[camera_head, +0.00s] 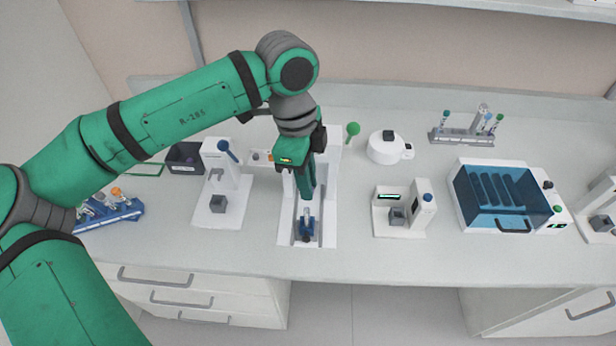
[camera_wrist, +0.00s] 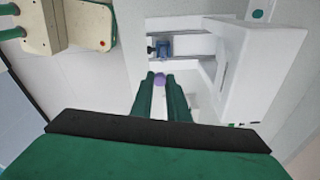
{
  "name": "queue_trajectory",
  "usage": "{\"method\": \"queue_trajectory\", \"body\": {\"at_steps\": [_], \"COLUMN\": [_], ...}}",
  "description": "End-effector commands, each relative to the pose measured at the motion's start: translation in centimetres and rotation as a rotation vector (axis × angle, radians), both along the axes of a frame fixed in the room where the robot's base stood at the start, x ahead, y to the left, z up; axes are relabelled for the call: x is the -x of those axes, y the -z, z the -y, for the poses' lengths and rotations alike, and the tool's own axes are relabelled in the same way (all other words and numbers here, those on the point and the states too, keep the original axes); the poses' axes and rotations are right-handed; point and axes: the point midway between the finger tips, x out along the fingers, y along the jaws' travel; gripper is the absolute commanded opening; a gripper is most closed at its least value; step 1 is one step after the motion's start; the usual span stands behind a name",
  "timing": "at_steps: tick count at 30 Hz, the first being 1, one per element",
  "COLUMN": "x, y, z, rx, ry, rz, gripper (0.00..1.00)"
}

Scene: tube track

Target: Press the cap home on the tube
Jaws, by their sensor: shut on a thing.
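My gripper (camera_head: 307,196) points down over the white station (camera_head: 286,228) in the middle of the bench. In the wrist view its two green fingers (camera_wrist: 160,82) are shut on a small purple cap (camera_wrist: 160,79). A small blue holder (camera_head: 306,227) sits in the station's slot, just in front of and below my fingertips in the head view. It also shows in the wrist view (camera_wrist: 165,47), beyond the cap and apart from it. A pale upright piece shows at the holder; whether it is the tube is too small to tell. The cap is hidden in the head view.
White devices stand left (camera_head: 222,180) and right (camera_head: 412,211) of the station. A blue-lidded box (camera_head: 504,193) is farther right. A blue tube rack (camera_head: 112,216) is at the left, a grey rack (camera_head: 463,135) at the back right. The bench front is clear.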

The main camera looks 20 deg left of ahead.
Motion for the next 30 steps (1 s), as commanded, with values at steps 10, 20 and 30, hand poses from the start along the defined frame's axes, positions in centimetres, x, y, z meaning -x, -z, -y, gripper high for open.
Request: {"method": "queue_trajectory", "body": {"at_steps": [10,20,30], "x": [-0.5,-0.5,-0.5], "y": [1.4,4.1,5.3], "z": [-0.3,-0.2,-0.2], "rx": [-0.001,0.001,0.000], "ry": [0.006,0.007,0.006], "rz": [0.002,0.003,0.003], "gripper": [0.04,0.04,0.04]}}
